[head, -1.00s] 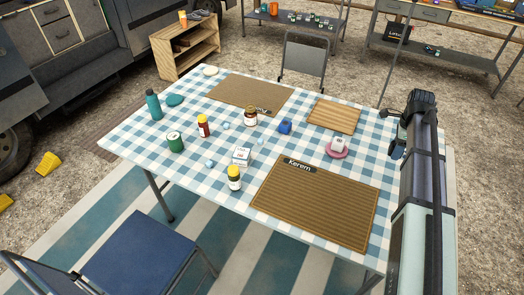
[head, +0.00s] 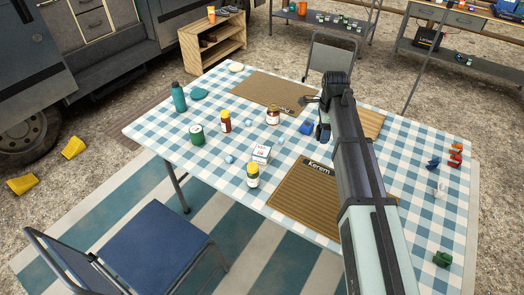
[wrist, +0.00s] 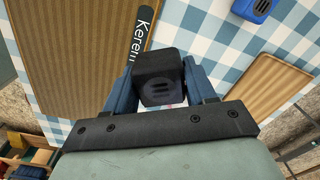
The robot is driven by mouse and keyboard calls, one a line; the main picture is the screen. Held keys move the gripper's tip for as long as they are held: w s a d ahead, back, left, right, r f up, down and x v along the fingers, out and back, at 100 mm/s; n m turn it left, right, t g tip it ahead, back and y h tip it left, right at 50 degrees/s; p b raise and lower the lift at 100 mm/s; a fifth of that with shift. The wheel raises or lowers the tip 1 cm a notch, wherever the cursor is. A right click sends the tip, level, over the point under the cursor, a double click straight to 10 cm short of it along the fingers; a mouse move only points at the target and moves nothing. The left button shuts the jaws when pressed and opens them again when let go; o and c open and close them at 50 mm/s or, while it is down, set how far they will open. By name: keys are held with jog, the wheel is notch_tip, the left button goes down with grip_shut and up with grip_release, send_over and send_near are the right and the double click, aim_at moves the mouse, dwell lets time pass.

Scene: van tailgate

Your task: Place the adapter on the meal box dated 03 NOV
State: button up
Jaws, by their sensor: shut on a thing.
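My gripper (head: 322,118) is over the table, right of the blue box. In the wrist view its blue fingers (wrist: 170,88) are shut on a black block (wrist: 158,75), which appears to be the adapter. A white meal box (head: 261,153) with reddish print stands on the checked cloth beside a yellow-capped bottle; its date is too small to read. The other white box, on a pink plate in the earlier frame, is hidden behind my arm in the head view. A little pink and white shows below the block in the wrist view.
The brown mat labelled Kerem (head: 300,195) lies in front, with a second mat (head: 265,90) behind. A blue box (head: 305,127), jars, bottles and a green can (head: 196,133) stand about. A wooden board (head: 374,124) is partly covered by my arm. Small coloured items (head: 442,258) line the right side.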

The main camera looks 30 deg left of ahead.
aim_at(262, 150)
jog(key=s+a+r+n, duration=0.2)
jog(key=s+a, duration=0.3)
jog(key=a, duration=0.5)
jog(key=s+a+r+n, duration=0.1)
jog(key=s+a, duration=0.5)
jog(key=a, duration=0.3)
jog(key=shift+d+f, duration=0.1)
jog(key=shift+f, duration=4.95)
jog(key=shift+f, duration=0.1)
jog(key=o, duration=1.1)
notch_tip(262, 150, up, 12)
jog(key=shift+r, duration=0.1)
